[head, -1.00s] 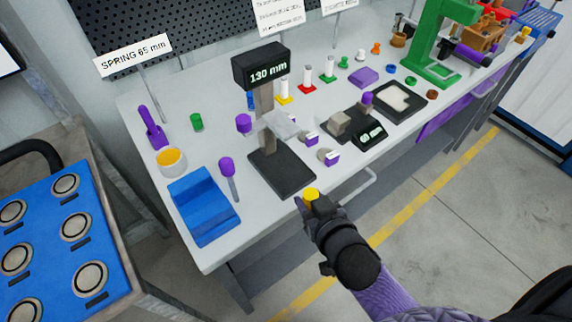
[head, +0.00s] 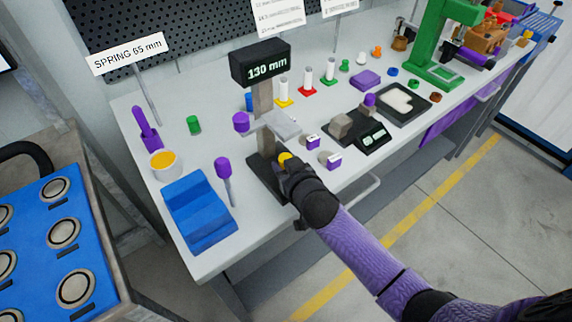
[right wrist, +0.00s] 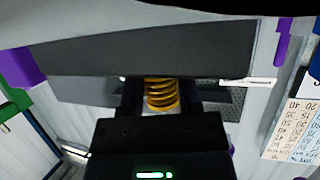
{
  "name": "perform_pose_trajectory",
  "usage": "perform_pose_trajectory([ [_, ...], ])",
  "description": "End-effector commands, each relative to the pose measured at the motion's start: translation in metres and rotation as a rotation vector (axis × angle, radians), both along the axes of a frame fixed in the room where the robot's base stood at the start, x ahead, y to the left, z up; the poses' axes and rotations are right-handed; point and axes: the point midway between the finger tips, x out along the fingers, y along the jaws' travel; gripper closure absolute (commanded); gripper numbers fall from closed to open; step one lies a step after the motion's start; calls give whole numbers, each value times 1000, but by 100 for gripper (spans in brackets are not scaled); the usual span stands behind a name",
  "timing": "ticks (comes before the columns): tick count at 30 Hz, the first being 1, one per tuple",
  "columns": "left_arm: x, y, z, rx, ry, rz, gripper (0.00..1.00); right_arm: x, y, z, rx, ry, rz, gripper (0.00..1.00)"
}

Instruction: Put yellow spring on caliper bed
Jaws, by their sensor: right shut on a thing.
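The yellow spring (head: 285,158) is held by my right gripper (head: 289,165) and sits over the caliper's dark bed (head: 257,181) in the head view. In the right wrist view the spring (right wrist: 161,93) shows its coils between the two fingers, which are shut on it. Whether the spring touches the bed cannot be told. The caliper has an upright post (head: 264,136), a grey jaw plate (head: 281,124) above the spring and a display (head: 261,65) reading 130 mm. My gripper and forearm hide part of the bed. My left gripper is not in view.
A blue cradle (head: 200,215) and a purple-handled tool (head: 224,172) are left of the caliper. A black scale (head: 358,138) and small purple-and-white blocks (head: 312,141) are to its right. A white cup with yellow contents (head: 163,164) stands farther left.

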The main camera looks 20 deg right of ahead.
Motion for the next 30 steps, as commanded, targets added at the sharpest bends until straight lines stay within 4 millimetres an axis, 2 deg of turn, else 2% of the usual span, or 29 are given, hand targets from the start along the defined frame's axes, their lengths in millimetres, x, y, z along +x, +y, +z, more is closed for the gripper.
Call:
perform_pose_trajectory([
  [1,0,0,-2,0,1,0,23,0,0,-3,0,1,0,100],
  [2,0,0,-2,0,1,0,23,0,0,-3,0,0,0,53],
  [6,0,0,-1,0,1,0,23,0,0,-2,0,0,0,23],
  [14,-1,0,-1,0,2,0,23,0,0,-2,0,0,0,22],
  [17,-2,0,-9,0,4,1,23,0,0,-6,-2,0,1,22],
  [24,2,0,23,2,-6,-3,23,-47,-4,25,3,1,-1,22],
  [30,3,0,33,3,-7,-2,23,-83,-7,37,2,1,-1,22],
])
